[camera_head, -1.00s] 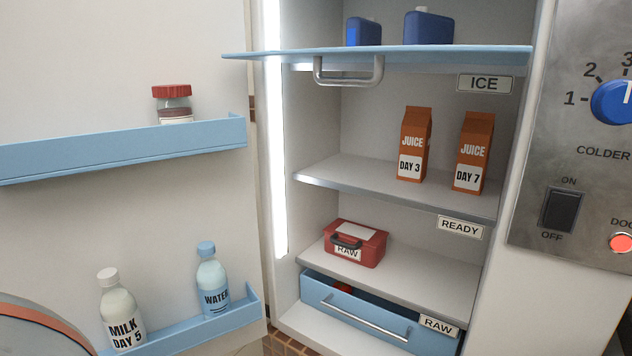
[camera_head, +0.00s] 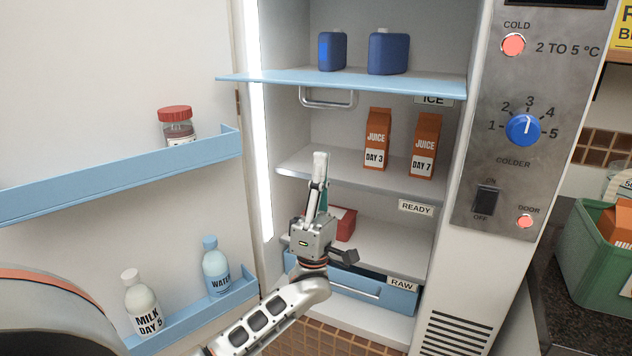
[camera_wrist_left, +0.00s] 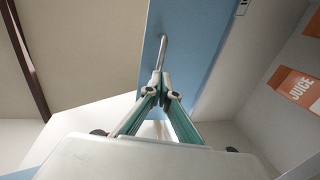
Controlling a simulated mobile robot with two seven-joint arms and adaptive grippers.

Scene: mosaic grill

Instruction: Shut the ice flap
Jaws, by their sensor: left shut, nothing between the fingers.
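The ice flap (camera_head: 345,81) is a light blue panel. It stands out level, open, at the top of the fridge, with a metal bar handle (camera_head: 328,103) on its underside. My left gripper (camera_head: 320,157) is shut and empty, pointing up, below the handle in the head view. In the left wrist view the closed fingertips (camera_wrist_left: 160,76) appear just below the handle (camera_wrist_left: 163,50) and the flap's blue underside (camera_wrist_left: 198,40). I cannot tell whether they touch. My right gripper is not in view.
Blue containers (camera_head: 388,54) show above the flap. Orange juice cartons (camera_head: 377,140) stand on the middle shelf (camera_head: 345,178). A red box (camera_head: 345,222) is partly hidden behind my left gripper. The open door's racks (camera_head: 120,176) hold a jar and bottles at left.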

